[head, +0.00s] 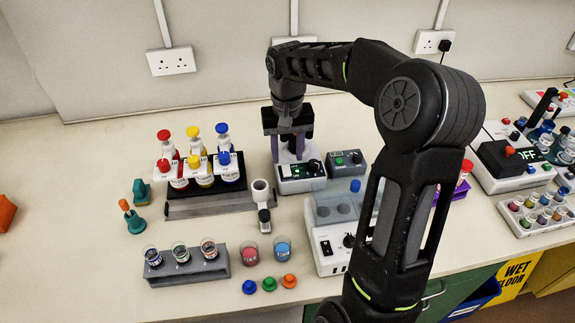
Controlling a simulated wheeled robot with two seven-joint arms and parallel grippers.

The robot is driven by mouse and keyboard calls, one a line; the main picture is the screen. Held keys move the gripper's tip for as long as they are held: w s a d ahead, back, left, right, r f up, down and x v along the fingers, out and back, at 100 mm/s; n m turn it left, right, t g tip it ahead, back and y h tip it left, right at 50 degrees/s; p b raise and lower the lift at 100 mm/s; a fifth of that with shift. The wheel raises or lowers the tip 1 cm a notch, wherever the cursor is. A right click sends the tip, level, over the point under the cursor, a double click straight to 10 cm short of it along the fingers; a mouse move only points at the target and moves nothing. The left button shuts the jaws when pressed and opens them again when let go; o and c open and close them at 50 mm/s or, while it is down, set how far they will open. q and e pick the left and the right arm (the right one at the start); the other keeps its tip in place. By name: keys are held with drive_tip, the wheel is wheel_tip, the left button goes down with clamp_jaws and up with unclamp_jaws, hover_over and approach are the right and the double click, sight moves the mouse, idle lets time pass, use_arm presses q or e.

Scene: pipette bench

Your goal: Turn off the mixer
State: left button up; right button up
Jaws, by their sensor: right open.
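A small white-and-dark bench device, which looks like the mixer (300,186), stands at the middle back of the bench. Its front has a small lit green display and a dark knob (315,165). My right gripper (289,152) points down over the back of this device, its two fingers apart with nothing clearly between them. Whether the fingers touch the device I cannot tell. The gripper hides the device's top. My left gripper is not in view.
A dark box (347,170) with green and red buttons stands right of the mixer. In front is a white device (328,262) with a switch and knob, partly behind my right arm. A bottle rack (190,205), a cup rack (190,270) and loose caps are to the left.

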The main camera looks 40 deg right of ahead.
sight(287, 174)
drive_tip(key=shift+f+p, duration=0.55)
drive_tip(key=shift+f, duration=2.25)
drive_tip(key=shift+c, duration=0.5)
clamp_jaws()
